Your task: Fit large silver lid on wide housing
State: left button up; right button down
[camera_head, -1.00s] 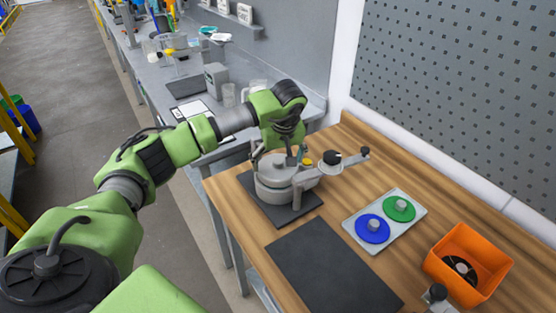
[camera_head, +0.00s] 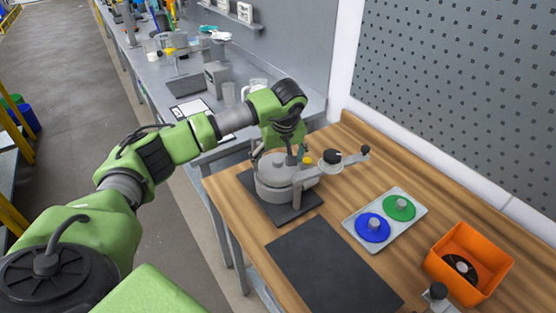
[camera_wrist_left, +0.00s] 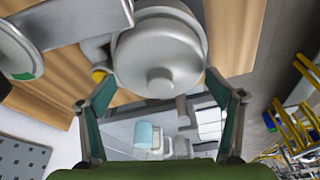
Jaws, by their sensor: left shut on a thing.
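The wide housing (camera_head: 272,192) is a round light-grey body on a dark square mat at the bench's far left. The large silver lid (camera_wrist_left: 160,55), a round disc with a central knob, is over the housing in the left wrist view. The lid also shows below my gripper in the head view (camera_head: 277,162). My left gripper (camera_wrist_left: 161,82) has its fingers spread wide and shut on the lid's rim, one at each side. The head view does not show clearly whether the lid is fully seated. My right gripper is not in view.
An arm with a black knob (camera_head: 332,157) juts right from the housing. A grey tray (camera_head: 385,243) holds a blue disc (camera_head: 372,227) and a green disc (camera_head: 399,208). An orange bin (camera_head: 487,247) holds a dark round part. A bare dark mat (camera_head: 330,270) lies in front.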

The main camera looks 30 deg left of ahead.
pick_arm(q)
jog(key=shift+f, duration=0.2)
jog(key=shift+f+b, duration=0.25)
jog(key=shift+b, duration=0.1)
jog(key=shift+f, duration=0.15)
dwell(0.4)
dwell(0.3)
jog(key=o, duration=1.6)
jog(key=shift+o, duration=0.2)
jog(key=v, duration=1.2)
